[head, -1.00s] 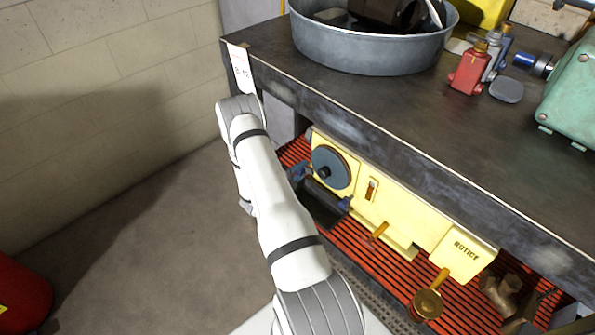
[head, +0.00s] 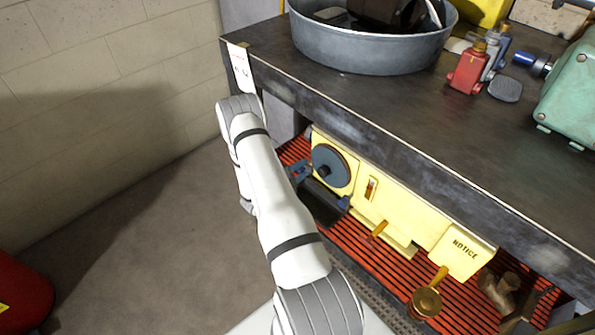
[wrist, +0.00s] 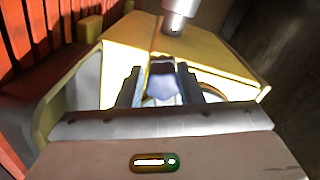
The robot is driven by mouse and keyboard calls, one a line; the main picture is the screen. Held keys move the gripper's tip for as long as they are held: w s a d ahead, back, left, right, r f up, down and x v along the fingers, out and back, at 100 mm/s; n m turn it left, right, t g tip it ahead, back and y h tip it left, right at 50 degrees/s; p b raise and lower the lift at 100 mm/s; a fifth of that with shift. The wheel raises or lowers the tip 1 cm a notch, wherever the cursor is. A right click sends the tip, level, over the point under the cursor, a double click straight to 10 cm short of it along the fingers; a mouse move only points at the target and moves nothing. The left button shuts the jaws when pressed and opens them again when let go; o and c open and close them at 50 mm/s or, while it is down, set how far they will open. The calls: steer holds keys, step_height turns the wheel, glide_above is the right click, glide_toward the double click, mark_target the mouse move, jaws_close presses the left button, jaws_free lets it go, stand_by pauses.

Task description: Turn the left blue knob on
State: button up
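A yellow unit (head: 405,208) stands on the red slatted shelf under the bench. It has a dark round disc (head: 330,166).
The bench edge (head: 400,155) overhangs the shelf (head: 385,265). A yellow NOTICE plate (head: 462,252) and a brass part (head: 427,302) are to the right. A metal tub (head: 370,50) stands on the bench. The floor at left is clear, with a red drum (head: 22,290) nearby.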

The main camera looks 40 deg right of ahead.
steer(key=o, duration=0.4)
steer(key=shift+w, duration=0.1)
steer(key=shift+c, duration=0.2)
steer(key=a+p, duration=0.1)
steer(key=a, duration=0.6)
steer(key=shift+s+a, duration=0.3)
steer(key=shift+a, duration=0.1)
steer(key=shift+r, duration=0.1)
